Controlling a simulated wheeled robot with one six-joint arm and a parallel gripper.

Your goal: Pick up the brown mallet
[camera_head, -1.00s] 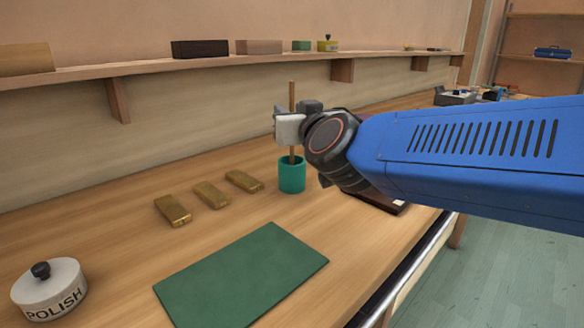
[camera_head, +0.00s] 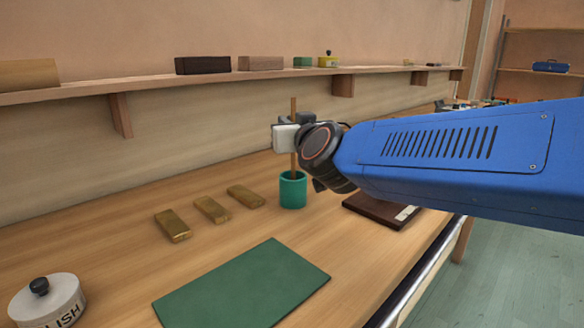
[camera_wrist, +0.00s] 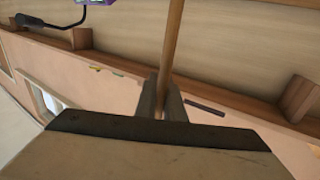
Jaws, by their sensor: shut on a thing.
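The brown mallet shows as a thin upright brown stick (camera_head: 294,104) at the middle of the head view. Its lower end goes down into a teal cup (camera_head: 293,191) on the bench, and the inside of the cup is hidden. My gripper (camera_head: 291,137) is shut on the stick above the cup's rim. In the wrist view, the stick (camera_wrist: 173,45) runs between the two fingertips (camera_wrist: 161,104). I see no mallet head.
Several brass bars (camera_head: 212,209) lie left of the cup. A green mat (camera_head: 243,284) lies in front, with a white POLISH pot (camera_head: 48,300) at left. A dark brown board (camera_head: 382,210) lies right of the cup. A shelf (camera_head: 220,78) runs along the wall behind.

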